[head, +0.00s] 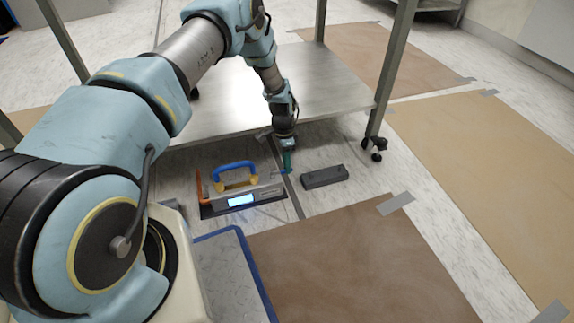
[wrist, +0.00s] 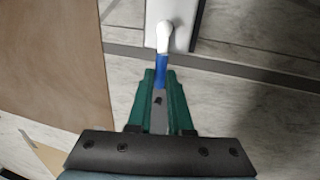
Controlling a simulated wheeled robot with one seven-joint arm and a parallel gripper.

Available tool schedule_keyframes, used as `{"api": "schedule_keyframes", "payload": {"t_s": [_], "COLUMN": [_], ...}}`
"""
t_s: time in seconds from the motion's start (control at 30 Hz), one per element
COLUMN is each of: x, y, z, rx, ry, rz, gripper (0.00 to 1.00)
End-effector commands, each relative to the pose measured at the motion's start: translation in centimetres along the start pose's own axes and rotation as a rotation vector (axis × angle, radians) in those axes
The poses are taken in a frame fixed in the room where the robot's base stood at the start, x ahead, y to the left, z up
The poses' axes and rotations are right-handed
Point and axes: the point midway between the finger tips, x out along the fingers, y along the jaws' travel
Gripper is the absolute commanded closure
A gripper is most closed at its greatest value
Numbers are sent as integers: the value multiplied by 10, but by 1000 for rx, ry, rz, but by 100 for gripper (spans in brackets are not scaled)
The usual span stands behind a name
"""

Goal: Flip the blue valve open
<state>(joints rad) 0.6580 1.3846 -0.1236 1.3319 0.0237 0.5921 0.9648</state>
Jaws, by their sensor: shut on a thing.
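The blue valve (wrist: 161,68) is a short lever with a blue sleeve, joined to a white rounded fitting (wrist: 164,35) on a pale panel. My gripper (wrist: 157,90) has green fingers closed on both sides of the lever, and a grey part shows between them. In the head view my gripper (head: 287,160) points down at the right end of a low grey device (head: 262,195). That device has a blue carrying handle (head: 234,166), an orange upright part at its left and a lit display. The valve's exact angle is hard to tell.
A dark grey block (head: 324,177) lies on the floor just right of the device. A metal table's lower shelf (head: 330,95) and caster leg (head: 374,145) stand behind. Brown sheets (head: 350,265) cover floor in front and right. A blue-edged platform (head: 225,270) is near my base.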

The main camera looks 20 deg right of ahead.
Motion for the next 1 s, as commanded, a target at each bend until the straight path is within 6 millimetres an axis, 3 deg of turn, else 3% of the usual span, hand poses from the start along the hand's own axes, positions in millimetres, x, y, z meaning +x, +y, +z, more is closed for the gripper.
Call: {"api": "schedule_keyframes", "payload": {"t_s": [0.2, 0.23, 0.47, 0.77, 1.0], "x": [0, 0, 0, -3, -41], "y": [-2, -2, -1, -1, -1], "z": [0, 0, 0, 0, 0], "rx": [-1, -1, 0, 0, 0], "ry": [2, 2, 1, 1, 2], "rz": [-3, -3, -2, -2, -3], "gripper": [100, 78, 53, 52, 52]}}
